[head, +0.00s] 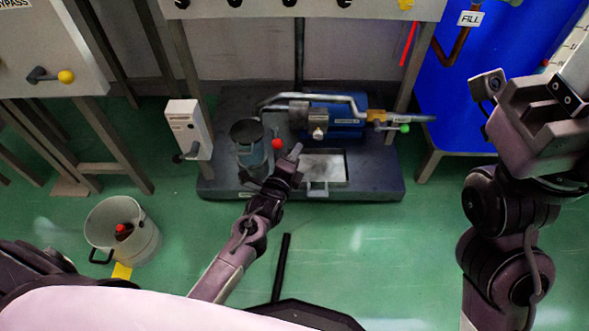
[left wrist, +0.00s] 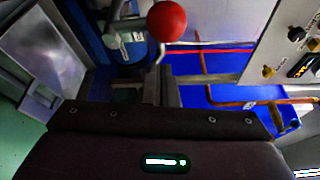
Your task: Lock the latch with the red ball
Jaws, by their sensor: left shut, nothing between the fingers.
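The red ball (head: 277,143) sits beside a grey cylindrical vessel (head: 250,145) on the dark base of the machine. In the left wrist view the red ball (left wrist: 167,21) is large, with a bent metal rod below it; the rest of the latch is hard to make out. My left gripper (head: 296,153) is shut and empty, just right of and below the ball in the head view. In the left wrist view its fingertips (left wrist: 161,72) lie below the ball, apparently apart from it. My right arm's end (head: 540,115) is raised at the right; its fingers are not clear.
A blue pump (head: 335,115) with a green-ended lever (head: 404,128) stands behind the gripper. A metal tray (head: 325,168) lies on the base to its right. A white box (head: 188,130) hangs on the frame at left. A bucket (head: 135,240) holding a bottle stands on the green floor.

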